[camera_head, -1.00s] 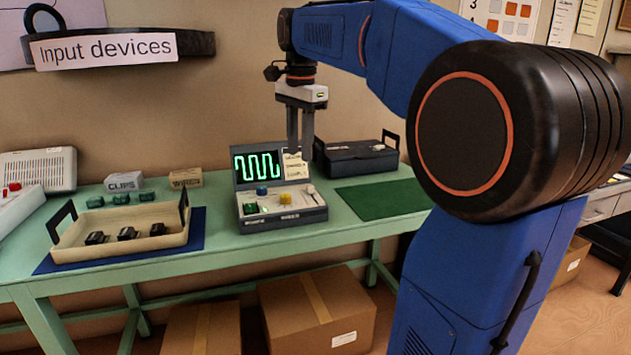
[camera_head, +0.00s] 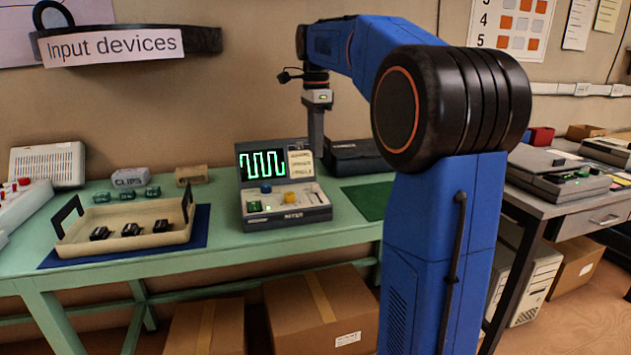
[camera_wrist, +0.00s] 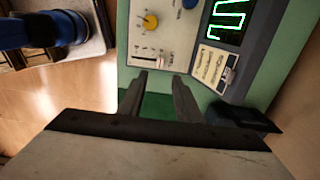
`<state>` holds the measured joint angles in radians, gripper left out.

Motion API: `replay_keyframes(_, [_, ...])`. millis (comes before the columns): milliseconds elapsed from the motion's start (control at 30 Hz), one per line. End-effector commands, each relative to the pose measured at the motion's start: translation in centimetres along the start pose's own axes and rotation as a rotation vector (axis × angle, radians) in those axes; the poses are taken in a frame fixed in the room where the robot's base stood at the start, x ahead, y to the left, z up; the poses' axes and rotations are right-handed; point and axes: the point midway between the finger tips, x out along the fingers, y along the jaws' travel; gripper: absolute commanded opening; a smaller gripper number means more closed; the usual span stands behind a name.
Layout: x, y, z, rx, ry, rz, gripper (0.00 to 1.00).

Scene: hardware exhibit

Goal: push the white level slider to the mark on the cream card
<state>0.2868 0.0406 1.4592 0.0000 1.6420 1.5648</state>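The console (camera_head: 288,222) stands on the green bench, its lit screen showing a green wave. The cream card (camera_head: 300,163) is right of the screen; it also shows in the wrist view (camera_wrist: 213,66). The white level slider (camera_wrist: 147,58) appears small in a short scaled slot near the yellow knob (camera_wrist: 150,21); its exact position against the scale is too small to tell. My gripper (camera_head: 317,155) hangs pointing down at the console's right side. In the wrist view its two fingers (camera_wrist: 158,84) are apart with nothing between them, near the panel's slider edge.
A dark case (camera_head: 352,156) sits behind and right of the console, near my gripper. A green mat (camera_head: 368,200) lies to the right. A cream tray (camera_head: 80,246) with several black parts stands left. Several small blocks stand behind the tray.

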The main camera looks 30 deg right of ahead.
Motion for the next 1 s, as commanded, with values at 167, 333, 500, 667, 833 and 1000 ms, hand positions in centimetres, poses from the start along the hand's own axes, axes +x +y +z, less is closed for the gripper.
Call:
replay_keyframes(167, [3.3,0.1,0.0,-0.001,0.0,0.003,0.31])
replay_keyframes(333, [6.3,0.1,0.0,-0.001,0.0,0.003,0.31])
replay_keyframes(500, [8.8,0.0,0.0,-0.001,0.0,0.001,0.31])
replay_keyframes(667, [10.2,0.0,0.0,-0.001,0.0,0.001,0.31])
replay_keyframes(833, [10.8,0.0,0.0,-0.001,0.0,0.0,0.31])
replay_keyframes(1000, [10.9,0.0,0.0,-0.001,0.0,0.0,0.31])
